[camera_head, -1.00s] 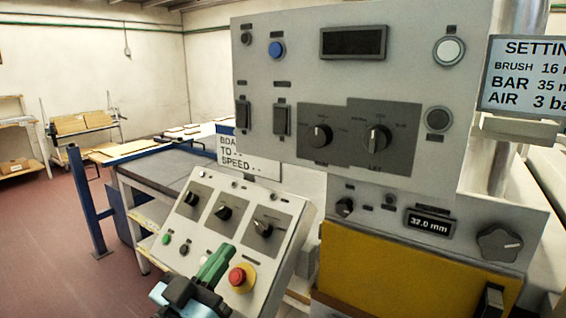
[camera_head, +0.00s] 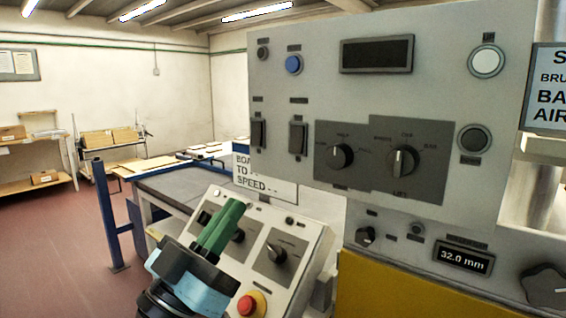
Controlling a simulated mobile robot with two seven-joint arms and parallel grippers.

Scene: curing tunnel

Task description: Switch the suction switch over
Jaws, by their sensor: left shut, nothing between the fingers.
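The grey upright control panel (camera_head: 440,95) fills the right half of the view. It carries two dark rocker switches, a left one (camera_head: 258,134) and a right one (camera_head: 298,138), and two rotary knobs, a left one (camera_head: 341,157) and a right one (camera_head: 403,160). The labels are too small to tell which is the suction switch. My left gripper (camera_head: 236,206) has green fingers, shut and empty, pointing up toward the panel. It is in front of the lower sloped console (camera_head: 310,232), below and left of the rocker switches, and hides part of that console. My right gripper is not in view.
A red emergency button (camera_head: 247,304) sits on the sloped console close to my left gripper. A sign (camera_head: 265,180) stands behind the console. A lower unit with a 32.0 mm display (camera_head: 463,258) is at the right. Open floor lies at the left.

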